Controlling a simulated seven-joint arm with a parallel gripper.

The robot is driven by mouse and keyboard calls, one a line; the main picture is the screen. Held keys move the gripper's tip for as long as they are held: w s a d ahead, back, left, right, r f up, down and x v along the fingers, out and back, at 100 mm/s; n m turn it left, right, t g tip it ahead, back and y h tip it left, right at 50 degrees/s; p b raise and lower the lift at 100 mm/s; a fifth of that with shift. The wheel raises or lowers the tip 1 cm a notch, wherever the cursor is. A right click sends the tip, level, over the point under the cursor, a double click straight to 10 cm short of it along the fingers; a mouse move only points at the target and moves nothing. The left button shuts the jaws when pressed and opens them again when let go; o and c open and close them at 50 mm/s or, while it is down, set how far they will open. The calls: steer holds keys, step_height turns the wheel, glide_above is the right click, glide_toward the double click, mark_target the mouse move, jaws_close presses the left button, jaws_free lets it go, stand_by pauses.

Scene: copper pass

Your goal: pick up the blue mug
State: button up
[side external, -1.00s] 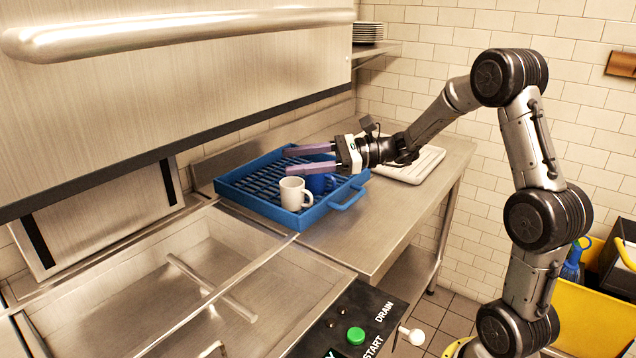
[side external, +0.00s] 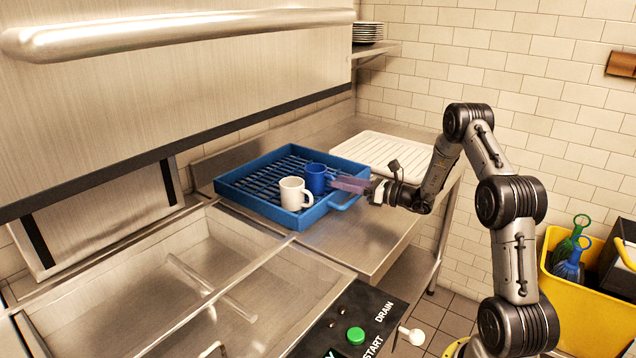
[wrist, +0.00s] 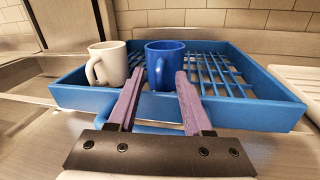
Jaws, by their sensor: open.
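The blue mug (side external: 316,178) stands upright in the blue rack (side external: 240,200), its handle toward my gripper. In the wrist view the blue mug (wrist: 164,62) is straight ahead, between and beyond the fingers. A white mug (side external: 294,193) stands upright beside it in the rack; in the wrist view this white mug (wrist: 108,62) is left of the blue one. My gripper (side external: 342,184) is low at the rack's handle side, pointing at the blue mug. In the wrist view its purple fingers (wrist: 158,88) are apart with nothing held. Whether a fingertip touches the mug I cannot tell.
The rack's near wall (wrist: 90,98) lies under the fingers. A white ribbed mat (side external: 378,147) lies on the steel counter behind. An open sink basin (side external: 190,285) is at left front.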

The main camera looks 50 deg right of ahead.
steer(key=shift+w+a, duration=0.2)
steer(key=shift+w, duration=0.75)
jaws_close()
steer(key=shift+r, duration=0.1)
stand_by(0.6)
